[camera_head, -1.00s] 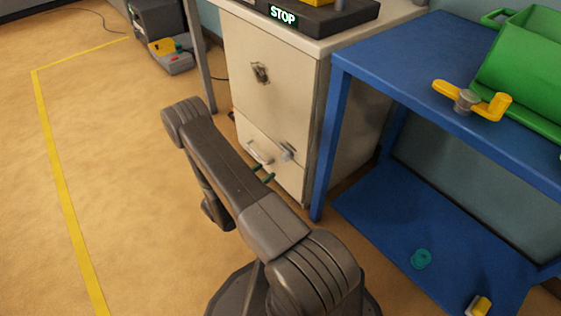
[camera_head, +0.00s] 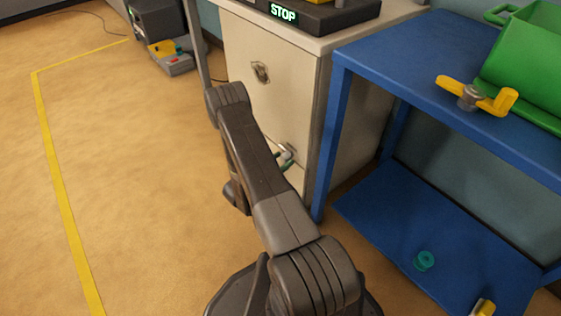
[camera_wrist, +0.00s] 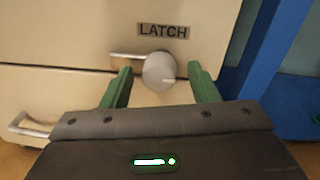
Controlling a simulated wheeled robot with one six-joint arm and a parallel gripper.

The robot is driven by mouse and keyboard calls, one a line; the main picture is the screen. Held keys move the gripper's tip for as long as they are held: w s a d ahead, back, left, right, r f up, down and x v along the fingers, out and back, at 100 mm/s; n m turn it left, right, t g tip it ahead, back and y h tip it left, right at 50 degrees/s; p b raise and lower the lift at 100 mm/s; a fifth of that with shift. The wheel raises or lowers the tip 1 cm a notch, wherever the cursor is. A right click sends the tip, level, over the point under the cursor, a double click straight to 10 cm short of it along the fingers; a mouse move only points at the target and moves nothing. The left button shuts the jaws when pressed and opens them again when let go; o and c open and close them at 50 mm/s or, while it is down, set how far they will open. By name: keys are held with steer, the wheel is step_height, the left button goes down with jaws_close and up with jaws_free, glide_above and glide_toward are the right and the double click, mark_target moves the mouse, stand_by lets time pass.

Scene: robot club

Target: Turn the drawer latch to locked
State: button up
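The drawer latch (camera_wrist: 159,71) is a round silver knob with a thin bar to its left, under a plate (camera_wrist: 163,31) reading LATCH in the wrist view. It sits at the seam above a drawer with a silver handle (camera_wrist: 27,126) on the cream cabinet. My gripper (camera_wrist: 164,72) is open, its two green fingers on either side of the knob with gaps left and right. In the head view the latch (camera_head: 287,151) shows small beside the green fingertips (camera_head: 285,160), and my arm hides the drawer handle. Contact with the knob cannot be told.
A blue shelf unit (camera_head: 440,88) stands close at the right of the cabinet (camera_head: 265,100). It bears a green bin (camera_head: 525,70) and a yellow-handled part (camera_head: 495,103). A black box with a STOP sign (camera_head: 310,14) is on the cabinet.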

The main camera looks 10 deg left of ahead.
steer(key=c, duration=0.9)
steer(key=shift+c, duration=0.2)
steer(key=shift+n, duration=0.3)
steer(key=n, duration=0.7)
steer(key=shift+n+g, duration=0.4)
steer(key=n, duration=0.4)
steer(key=shift+w+a, duration=0.1)
steer(key=n, duration=0.4)
steer(key=shift+n+g+h, duration=0.3)
